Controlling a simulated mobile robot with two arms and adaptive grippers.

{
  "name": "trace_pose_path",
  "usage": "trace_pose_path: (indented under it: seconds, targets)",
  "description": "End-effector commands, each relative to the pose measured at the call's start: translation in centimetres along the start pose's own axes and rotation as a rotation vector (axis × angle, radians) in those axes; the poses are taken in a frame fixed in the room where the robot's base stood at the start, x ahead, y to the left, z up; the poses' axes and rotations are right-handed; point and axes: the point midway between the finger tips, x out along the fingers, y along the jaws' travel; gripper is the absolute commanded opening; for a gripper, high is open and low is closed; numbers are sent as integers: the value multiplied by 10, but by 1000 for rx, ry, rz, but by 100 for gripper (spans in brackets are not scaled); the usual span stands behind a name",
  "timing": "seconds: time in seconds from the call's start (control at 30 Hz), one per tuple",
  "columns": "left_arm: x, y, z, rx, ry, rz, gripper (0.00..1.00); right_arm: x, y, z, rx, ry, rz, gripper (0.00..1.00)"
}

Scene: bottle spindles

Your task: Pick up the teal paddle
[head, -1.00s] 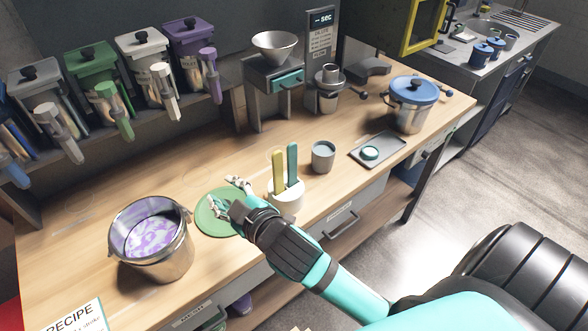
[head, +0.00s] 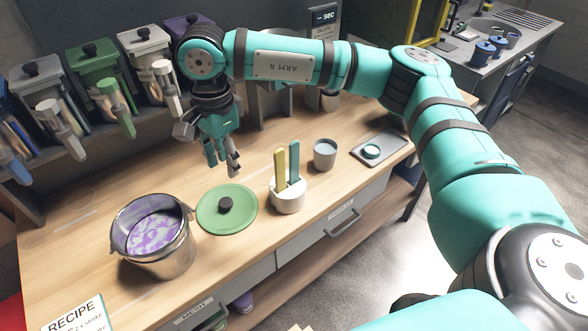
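The teal paddle (head: 294,162) stands upright in a white round holder (head: 287,196), beside a yellow paddle (head: 279,172). My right gripper (head: 222,168) hangs above the table with its fingers pointing down, left of the paddles and behind the green lid. Its fingers look spread apart with nothing between them. My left gripper is not in the head view.
A green lid (head: 227,222) with a black knob lies left of the holder. A metal pot (head: 158,247) with purple and white contents stands further left. A grey cup (head: 324,154) and a tray (head: 396,147) stand to the right. Lidded dispensers line the back.

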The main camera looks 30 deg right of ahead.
Motion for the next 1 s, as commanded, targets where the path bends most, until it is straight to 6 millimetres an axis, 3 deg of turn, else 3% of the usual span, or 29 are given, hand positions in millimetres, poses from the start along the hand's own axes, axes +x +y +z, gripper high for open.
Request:
trace_pose_path:
  seconds: [0.03, 0.1, 0.2, 0.3, 0.8, 1.0]
  targets:
    - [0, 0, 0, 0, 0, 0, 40, -20, -4, -37, 27, 127, -7, 37]
    - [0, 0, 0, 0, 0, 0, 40, -41, -2, -74, 62, 261, 4, 37]
    - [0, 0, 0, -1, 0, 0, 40, -62, 2, -106, 99, 375, 19, 37]
    - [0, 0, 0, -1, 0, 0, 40, -66, 5, -119, 115, 417, 30, 37]
    - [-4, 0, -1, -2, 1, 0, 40, 23, 12, -157, 115, 416, 35, 37]
    - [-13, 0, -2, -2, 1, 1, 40, 39, 12, -165, 114, 417, 30, 37]
